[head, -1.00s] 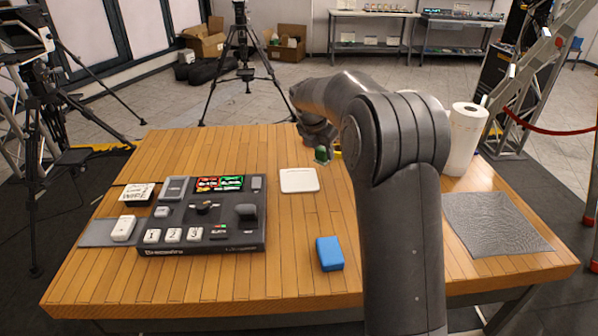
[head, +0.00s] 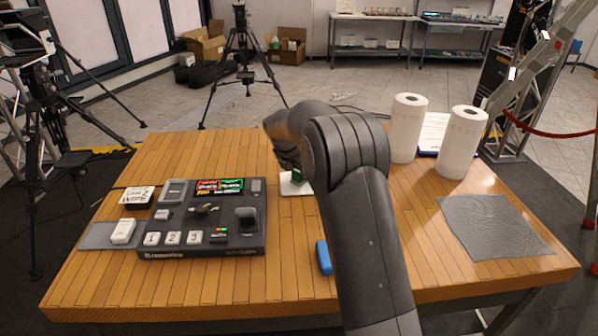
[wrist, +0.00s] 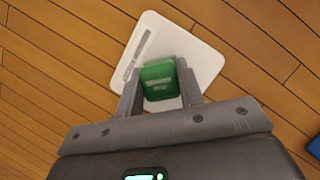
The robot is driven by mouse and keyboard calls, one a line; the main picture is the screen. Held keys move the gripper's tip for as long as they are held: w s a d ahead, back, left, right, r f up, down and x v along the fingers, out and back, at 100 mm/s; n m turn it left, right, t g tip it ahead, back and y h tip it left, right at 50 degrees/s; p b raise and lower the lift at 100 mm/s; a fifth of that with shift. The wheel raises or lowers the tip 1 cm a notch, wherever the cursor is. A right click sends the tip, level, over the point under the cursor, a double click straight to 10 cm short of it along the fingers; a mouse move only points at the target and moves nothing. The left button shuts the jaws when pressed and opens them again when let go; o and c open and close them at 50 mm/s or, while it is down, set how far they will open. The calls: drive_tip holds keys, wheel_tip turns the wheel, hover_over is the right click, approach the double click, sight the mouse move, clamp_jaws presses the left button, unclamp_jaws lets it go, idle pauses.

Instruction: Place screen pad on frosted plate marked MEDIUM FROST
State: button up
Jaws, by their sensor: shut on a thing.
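My gripper (wrist: 160,88) is shut on a small green pad with pale lettering (wrist: 159,80), which I take as the screen pad. The green pad also shows in the head view (head: 297,176), partly hidden by my arm. A white square plate with rounded corners (wrist: 188,50) lies on the table below the pad, turned at an angle in the wrist view. It has a slim grey strip near its left corner; no lettering is readable on it. In the head view the plate (head: 286,189) is partly covered by my arm. I cannot tell whether the pad touches it.
A black switcher console (head: 205,225) stands to the left. A blue block (head: 323,257) lies nearer the front, partly behind my arm. Two paper rolls (head: 408,128) and a clipboard (head: 434,132) stand at the back right. A grey textured mat (head: 495,226) lies at the right.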

drive_tip(key=shift+f, duration=0.15)
drive_tip(key=o, duration=1)
